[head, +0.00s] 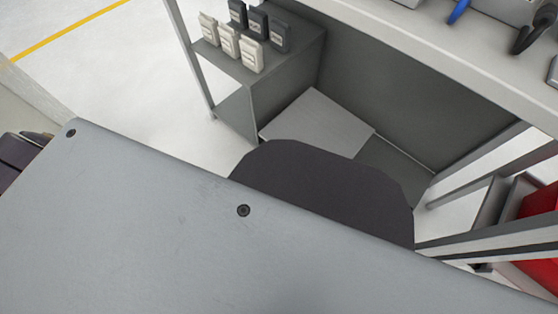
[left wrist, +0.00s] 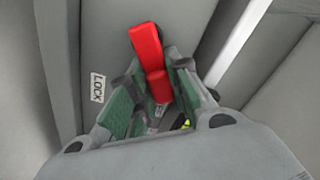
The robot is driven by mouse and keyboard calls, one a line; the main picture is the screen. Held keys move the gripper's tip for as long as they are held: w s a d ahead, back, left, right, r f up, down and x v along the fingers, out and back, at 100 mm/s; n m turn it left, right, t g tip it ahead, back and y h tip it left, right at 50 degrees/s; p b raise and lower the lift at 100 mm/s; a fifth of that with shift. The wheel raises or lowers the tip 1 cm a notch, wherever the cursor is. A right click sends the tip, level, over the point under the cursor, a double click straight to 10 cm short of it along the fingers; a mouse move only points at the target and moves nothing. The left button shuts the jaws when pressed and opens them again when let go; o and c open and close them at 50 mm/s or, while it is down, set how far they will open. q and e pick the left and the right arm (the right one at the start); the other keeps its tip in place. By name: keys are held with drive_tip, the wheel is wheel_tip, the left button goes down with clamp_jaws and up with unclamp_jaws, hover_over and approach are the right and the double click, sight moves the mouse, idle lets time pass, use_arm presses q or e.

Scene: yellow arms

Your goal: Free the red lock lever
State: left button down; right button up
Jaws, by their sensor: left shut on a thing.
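The red lock lever (left wrist: 148,55) shows in the left wrist view, standing out from a grey panel, with its lower end between my fingers. A white label reading LOCK (left wrist: 97,87) is on the panel to the left of the lever. My left gripper (left wrist: 157,75), with green finger pads, is shut on the lever, one finger on each side. The lever's base is partly hidden by the fingers. Neither the lever nor either gripper shows in the head view. My right gripper is in neither view.
In the head view a large grey panel (head: 130,230) with screws fills the foreground. Behind it are a dark rounded seat-like shape (head: 325,190), a shelf with several white and dark boxes (head: 228,42), and a workbench (head: 430,40). Red bins (head: 540,205) stand at the right edge.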

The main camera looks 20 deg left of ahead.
use_arm(q)
drive_tip(key=shift+a, duration=0.15)
drive_tip(key=c, duration=1.3)
unclamp_jaws()
drive_tip(key=shift+d+m, duration=0.25)
drive_tip(key=shift+m, duration=0.15)
drive_tip(key=shift+d+f+m, duration=0.1)
drive_tip(key=shift+f+m, duration=0.15)
drive_tip(key=shift+m, duration=0.35)
drive_tip(key=shift+s+a+f+m+p, duration=0.35)
drive_tip(key=shift+s+a+m, duration=0.45)
drive_tip(key=shift+s, duration=1.4)
drive_tip(key=shift+s+a+f+m+p, duration=0.3)
drive_tip(key=shift+s+a+m, duration=0.55)
drive_tip(key=shift+s, duration=1.35)
drive_tip(key=shift+s+a+f+m+p, duration=0.25)
drive_tip(key=shift+s+a+m+p, duration=0.5)
drive_tip(key=shift+s, duration=1.45)
